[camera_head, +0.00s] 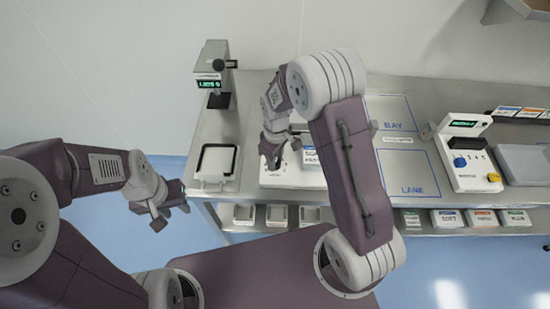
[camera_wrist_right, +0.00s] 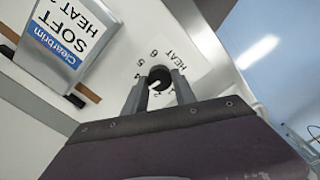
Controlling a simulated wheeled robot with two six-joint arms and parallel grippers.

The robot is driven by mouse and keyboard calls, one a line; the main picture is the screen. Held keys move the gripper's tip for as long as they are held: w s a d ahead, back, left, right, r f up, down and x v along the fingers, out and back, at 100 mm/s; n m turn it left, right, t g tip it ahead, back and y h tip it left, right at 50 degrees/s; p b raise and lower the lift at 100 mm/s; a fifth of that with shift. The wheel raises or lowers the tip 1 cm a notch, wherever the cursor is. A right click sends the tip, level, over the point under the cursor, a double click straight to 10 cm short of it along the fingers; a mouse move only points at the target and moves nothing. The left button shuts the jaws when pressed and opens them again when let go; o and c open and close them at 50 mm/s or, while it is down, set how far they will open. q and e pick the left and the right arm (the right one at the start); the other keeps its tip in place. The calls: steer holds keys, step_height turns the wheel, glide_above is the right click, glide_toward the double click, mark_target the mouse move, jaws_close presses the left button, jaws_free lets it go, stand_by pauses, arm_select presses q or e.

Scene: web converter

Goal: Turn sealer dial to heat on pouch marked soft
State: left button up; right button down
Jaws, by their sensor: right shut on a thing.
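The sealer's round black dial (camera_wrist_right: 158,76) shows in the right wrist view, on a white panel printed with HEAT and numbers around it. My right gripper (camera_wrist_right: 161,88) is shut on the dial, one finger on each side. A pale mark shows on the dial; the number it points to is unclear. Beside it lies a pouch (camera_wrist_right: 65,40) with a blue Clearbrim band, marked SOFT and HEAT; the figure after HEAT is cut off. In the head view, my right gripper (camera_head: 272,155) is over the white sealer (camera_head: 288,178), hiding the dial. My left gripper (camera_head: 170,212) is open and empty, off the bench's front.
A scale-like device (camera_head: 212,76) and a black-rimmed tray (camera_head: 216,162) stand left on the metal bench. A device with a blue knob and yellow button (camera_head: 466,150) stands right. Several labelled packs sit on the lower shelf.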

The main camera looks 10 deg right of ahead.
steer(key=shift+w+r+n, duration=0.1)
steer(key=shift+r+n, duration=0.1)
steer(key=shift+n, duration=0.7)
steer(key=c, duration=1)
jaws_free()
steer(key=shift+d, duration=0.1)
steer(key=shift+f, duration=0.1)
step_height(320, 180, up, 9)
steer(key=shift+r+b, duration=0.1)
steer(key=shift+b, duration=0.2)
